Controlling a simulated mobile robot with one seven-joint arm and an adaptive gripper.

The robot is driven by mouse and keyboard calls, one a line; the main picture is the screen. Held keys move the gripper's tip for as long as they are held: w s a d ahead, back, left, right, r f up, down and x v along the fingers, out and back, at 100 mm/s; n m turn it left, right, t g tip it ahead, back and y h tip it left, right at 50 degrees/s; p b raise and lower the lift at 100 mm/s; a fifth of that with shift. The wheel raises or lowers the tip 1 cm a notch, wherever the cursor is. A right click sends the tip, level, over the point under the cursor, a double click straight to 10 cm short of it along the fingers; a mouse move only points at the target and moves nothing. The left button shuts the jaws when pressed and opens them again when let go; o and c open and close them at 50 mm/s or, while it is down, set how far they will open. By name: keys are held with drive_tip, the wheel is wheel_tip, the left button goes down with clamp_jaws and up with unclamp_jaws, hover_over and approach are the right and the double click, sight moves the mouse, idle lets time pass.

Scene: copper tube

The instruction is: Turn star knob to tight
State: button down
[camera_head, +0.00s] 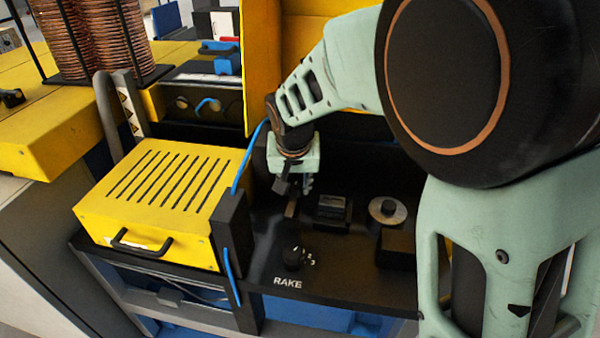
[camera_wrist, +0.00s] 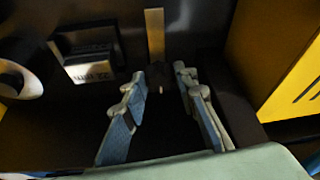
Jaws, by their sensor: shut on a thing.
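My gripper (camera_head: 297,188) reaches down to the black panel at the back left, behind a small brass strip (camera_head: 291,208). In the wrist view its two blue-grey fingers (camera_wrist: 160,92) stand on either side of a dark knob-like shape (camera_wrist: 158,72), which looks like the star knob, and are shut on it. The knob is very dark, so its lobes and its turn angle cannot be made out. The brass strip also shows in the wrist view (camera_wrist: 155,35), just beyond the knob. In the head view the gripper hides the knob.
A small dark block (camera_head: 332,210) and a round metal disc (camera_head: 388,210) stand right of the gripper. A black dial (camera_head: 293,257) marked RAKE sits at the panel's front. A yellow slotted box (camera_head: 160,190) and a black post (camera_head: 233,235) with a blue cable are left.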

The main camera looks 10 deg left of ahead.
drive_tip(key=shift+n, duration=0.3)
drive_tip(key=n, duration=0.1)
drive_tip(key=n+y, duration=0.1)
drive_tip(key=n, duration=0.1)
drive_tip(key=n+y+b, duration=0.1)
drive_tip(key=shift+w+d+g, duration=0.15)
drive_tip(key=shift+d+g, duration=0.1)
drive_tip(key=shift+g, duration=0.05)
drive_tip(key=n+g+y+b, duration=0.1)
drive_tip(key=n, duration=0.4)
drive_tip(key=shift+w, duration=0.1)
drive_tip(key=n+g, duration=0.1)
drive_tip(key=n, duration=0.2)
drive_tip(key=shift+n+g+y, duration=0.3)
drive_tip(key=shift+y, duration=0.1)
drive_tip(key=n+g, duration=0.1)
drive_tip(key=n, duration=0.3)
drive_tip(key=shift+w+n+g+p, duration=0.15)
drive_tip(key=shift+n+g+p, duration=0.15)
drive_tip(key=shift+g, duration=0.1)
drive_tip(key=c, duration=1.5)
unclamp_jaws()
drive_tip(key=shift+c, duration=0.2)
